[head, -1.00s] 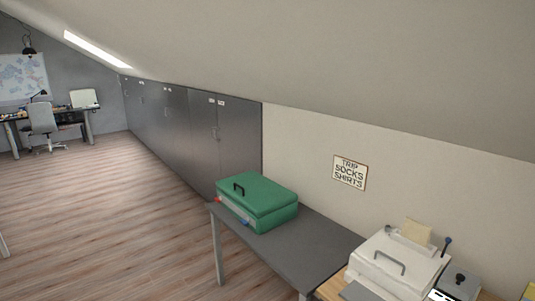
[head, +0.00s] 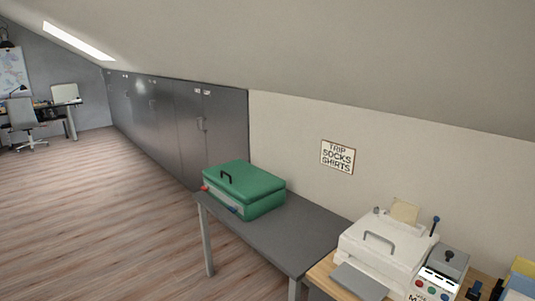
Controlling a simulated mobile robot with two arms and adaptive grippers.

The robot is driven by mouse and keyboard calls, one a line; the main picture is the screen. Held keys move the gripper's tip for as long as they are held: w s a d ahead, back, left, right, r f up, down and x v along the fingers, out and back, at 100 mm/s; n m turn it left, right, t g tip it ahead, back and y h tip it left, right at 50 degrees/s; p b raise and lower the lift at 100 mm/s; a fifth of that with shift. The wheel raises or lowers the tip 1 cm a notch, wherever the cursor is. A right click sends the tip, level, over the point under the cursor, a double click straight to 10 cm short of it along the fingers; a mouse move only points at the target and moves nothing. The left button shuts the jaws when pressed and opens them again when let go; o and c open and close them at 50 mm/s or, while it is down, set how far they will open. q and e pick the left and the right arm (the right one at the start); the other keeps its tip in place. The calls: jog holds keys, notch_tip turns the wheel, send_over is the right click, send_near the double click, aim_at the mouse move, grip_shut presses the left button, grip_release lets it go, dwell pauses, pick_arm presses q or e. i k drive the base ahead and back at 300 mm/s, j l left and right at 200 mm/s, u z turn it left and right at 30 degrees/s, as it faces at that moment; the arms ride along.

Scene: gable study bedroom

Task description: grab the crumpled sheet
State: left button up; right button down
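I cannot make out a crumpled sheet in the head view. A flat, pale yellow paper-like piece (head: 405,211) stands up at the back of a white machine with a handle (head: 385,245); it does not look crumpled. Neither of my grippers is in view.
A green case (head: 245,188) lies on a dark grey table (head: 290,236). The white machine and a grey box with coloured buttons (head: 438,280) stand on a wooden top at lower right. Grey cabinets (head: 180,120) line the wall. A desk and chair (head: 24,118) stand far left. The wooden floor (head: 90,210) is clear.

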aim_at(406, 212)
jog(key=z, duration=0.75)
jog(key=j+z, duration=0.1)
jog(key=z, duration=0.35)
jog(key=i+j+z, duration=0.1)
jog(key=z, duration=0.3)
jog(key=j+z, duration=0.25)
jog(key=z, duration=0.2)
jog(key=j+z, duration=0.15)
jog(key=z, duration=0.25)
jog(key=j+z, duration=0.15)
jog(key=z, duration=0.3)
jog(key=k+j+z, duration=0.25)
jog(key=j+z, duration=0.15)
jog(key=j, duration=0.15)
jog(key=k+j+z, duration=0.4)
jog(key=j, duration=0.15)
jog(key=k+j+z, duration=0.8)
jog(key=i+l, duration=0.1)
